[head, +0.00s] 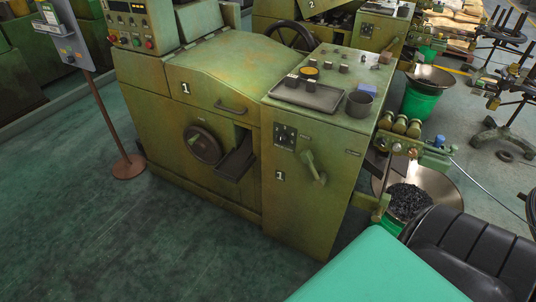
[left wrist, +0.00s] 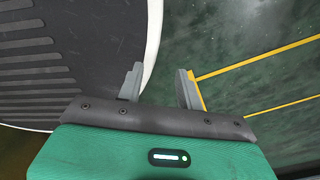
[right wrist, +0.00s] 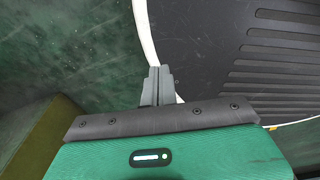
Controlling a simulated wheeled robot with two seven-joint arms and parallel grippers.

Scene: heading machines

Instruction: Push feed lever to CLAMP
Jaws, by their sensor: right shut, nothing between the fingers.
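The feed lever appears to be the pale green lever (head: 314,167) on the front of the right-hand cabinet (head: 290,215) of green machine 1. Its arm slants down and right to its end. A small dark plate (head: 285,135) sits up and left of it; I cannot read its markings, so the CLAMP position cannot be told. No gripper shows in the head view or touches the lever. My left gripper (left wrist: 159,86) has its fingers apart, empty, over the floor and a dark ribbed surface. My right gripper (right wrist: 157,86) has its fingers together with nothing between them.
A black tray (head: 308,95) and a dark cup (head: 359,103) sit on the cabinet top. A handwheel (head: 203,145) and chute (head: 236,160) are on the machine's front. A bowl of dark parts (head: 408,198) stands right. The floor (head: 120,240) in front left is clear.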

